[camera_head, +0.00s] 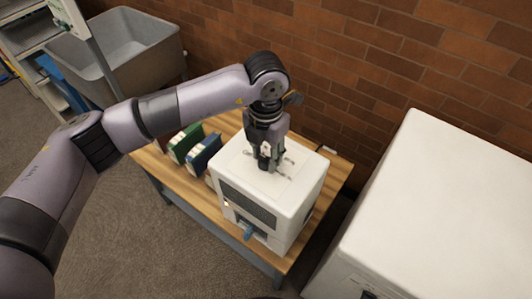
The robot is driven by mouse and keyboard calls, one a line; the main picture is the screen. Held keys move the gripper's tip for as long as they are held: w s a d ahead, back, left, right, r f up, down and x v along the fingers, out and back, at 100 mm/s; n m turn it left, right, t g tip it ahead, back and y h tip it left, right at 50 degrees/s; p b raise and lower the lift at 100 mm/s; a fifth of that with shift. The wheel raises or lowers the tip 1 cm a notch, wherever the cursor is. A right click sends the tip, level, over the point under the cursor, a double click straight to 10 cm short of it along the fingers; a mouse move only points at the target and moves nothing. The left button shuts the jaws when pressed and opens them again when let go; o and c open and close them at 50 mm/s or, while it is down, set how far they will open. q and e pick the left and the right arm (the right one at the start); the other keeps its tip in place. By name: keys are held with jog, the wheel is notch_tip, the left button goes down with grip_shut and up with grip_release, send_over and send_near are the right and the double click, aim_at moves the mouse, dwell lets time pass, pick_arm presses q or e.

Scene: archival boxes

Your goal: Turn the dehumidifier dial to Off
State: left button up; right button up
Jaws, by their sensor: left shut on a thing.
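A white box-shaped unit (233,168), which I take for the dehumidifier, stands on a wooden-topped table. It has a dark panel (248,204) and a small blue part (248,231) on its front. My left gripper (269,166) points down at the middle of its top face and is shut on the dial there. The fingers hide the dial, so I cannot tell its setting. Small dark marks (288,160) show on the top around the fingers, too small to read. My right gripper is not in view.
Green (186,142) and blue (204,153) box files stand on the table (325,192) left of the unit. A large white cabinet (450,200) stands close on the right. A brick wall (390,60) is behind. A grey bin (125,55) stands at the back left.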

aim_at(266, 158)
pick_arm(q)
jog(key=o, duration=1.2)
jog(key=shift+c, duration=0.2)
notch_tip(266, 158, up, 12)
